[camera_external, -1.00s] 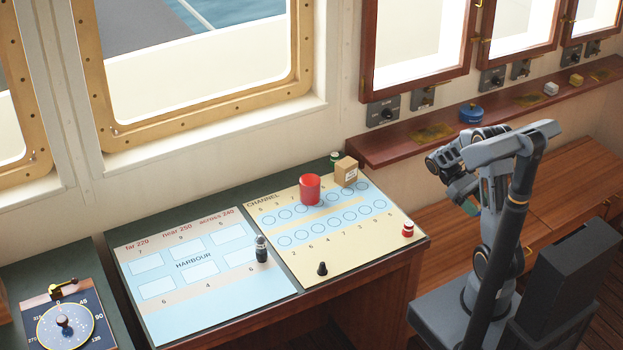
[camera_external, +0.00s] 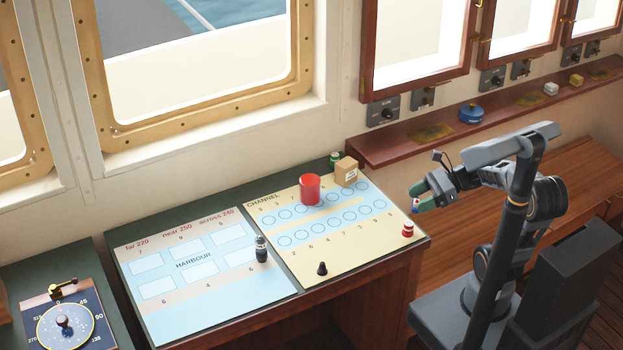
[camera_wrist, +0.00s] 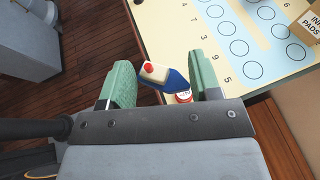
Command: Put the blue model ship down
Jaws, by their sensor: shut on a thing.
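The blue model ship (camera_wrist: 176,79), with a pale top and a red tip, is between the green fingers of my gripper (camera_wrist: 162,76) in the wrist view. In the external view my gripper (camera_external: 422,201) is shut on the ship (camera_external: 415,207), mostly hidden by the fingers. They are in the air near the right edge of the CHANNEL chart (camera_external: 300,262). To its left lies the HARBOUR chart (camera_external: 190,312), with blank white boxes.
On the CHANNEL chart stand a red cup (camera_external: 310,189), an INFO PADS box (camera_external: 346,172), a black cone (camera_external: 322,269) and a red-and-white piece (camera_external: 408,229). A green-topped piece (camera_external: 335,159) is behind. A dark bottle-like piece (camera_external: 262,249) stands on the HARBOUR chart's right side.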

